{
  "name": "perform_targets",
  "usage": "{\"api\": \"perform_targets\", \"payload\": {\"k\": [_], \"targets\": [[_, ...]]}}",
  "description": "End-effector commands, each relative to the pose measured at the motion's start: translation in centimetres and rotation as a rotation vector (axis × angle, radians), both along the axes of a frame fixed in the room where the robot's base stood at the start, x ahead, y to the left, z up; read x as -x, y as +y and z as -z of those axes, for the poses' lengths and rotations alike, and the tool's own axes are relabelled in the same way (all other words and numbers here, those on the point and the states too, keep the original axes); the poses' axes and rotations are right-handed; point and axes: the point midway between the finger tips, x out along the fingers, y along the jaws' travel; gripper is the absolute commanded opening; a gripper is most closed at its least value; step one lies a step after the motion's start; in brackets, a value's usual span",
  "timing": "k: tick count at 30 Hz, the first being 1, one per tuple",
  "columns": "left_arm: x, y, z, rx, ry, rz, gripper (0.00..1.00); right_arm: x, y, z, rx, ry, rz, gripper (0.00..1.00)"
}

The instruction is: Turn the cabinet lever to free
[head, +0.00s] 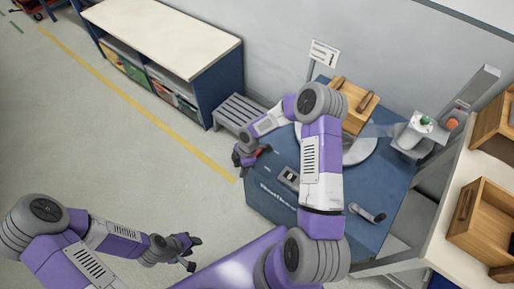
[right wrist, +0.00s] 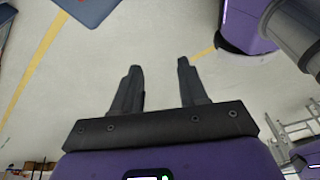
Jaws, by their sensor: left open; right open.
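The blue cabinet (head: 380,185) stands right of centre in the head view, partly hidden by my right arm. A grey crank-like lever with a dark knob (head: 371,214) is on its right part. A small red piece (head: 263,149) is at its left edge, beside my right gripper (head: 240,158); I cannot tell which is the task's lever. My right gripper is open, and the right wrist view shows its spread fingers (right wrist: 158,68) with bare floor between them. My left gripper (head: 192,252) is open and empty above the floor, left of the cabinet.
A wooden block-like box (head: 355,105) and a sign (head: 322,53) are at the cabinet's back. A grey machine with a green button (head: 424,121) stands right of them. A shelf with wooden bins (head: 485,215) is at right. A slatted stool (head: 238,112) stands behind. Floor at left is clear.

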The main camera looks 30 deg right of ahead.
Motion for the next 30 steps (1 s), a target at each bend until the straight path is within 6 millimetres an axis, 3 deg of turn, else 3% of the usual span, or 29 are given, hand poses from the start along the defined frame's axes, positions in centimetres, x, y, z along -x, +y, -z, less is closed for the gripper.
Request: {"api": "perform_targets", "payload": {"k": [1,3,6,9,13,22,30], "targets": [[0.0,0.0,-0.5,0.000,0.000,0.000,0.43,-1.6,-2.4,-1.2,0.052,-0.035,-0.103,0.43],[0.0,0.0,-0.8,0.000,-0.001,0.000,0.43,-3.0,-5.2,-2.3,0.123,-0.062,-0.243,0.43],[0.0,0.0,-1.0,0.000,-0.001,0.000,0.43,-4.2,-8.2,-3.6,0.199,-0.074,-0.378,0.43],[0.0,0.0,-1.1,0.000,-0.001,0.000,0.43,-4.8,-9.8,-4.1,0.238,-0.074,-0.448,0.43],[0.0,0.0,-0.7,0.000,-0.001,0.000,0.43,-4.9,-10.3,-3.1,0.252,-0.073,-0.472,0.43],[0.0,0.0,0.5,0.000,0.000,0.000,0.43,-4.8,-10.2,1.7,0.249,-0.071,-0.469,0.43],[0.0,0.0,0.7,0.000,0.000,0.000,0.43,-4.9,-10.2,3.2,0.250,-0.073,-0.468,0.43]]}}
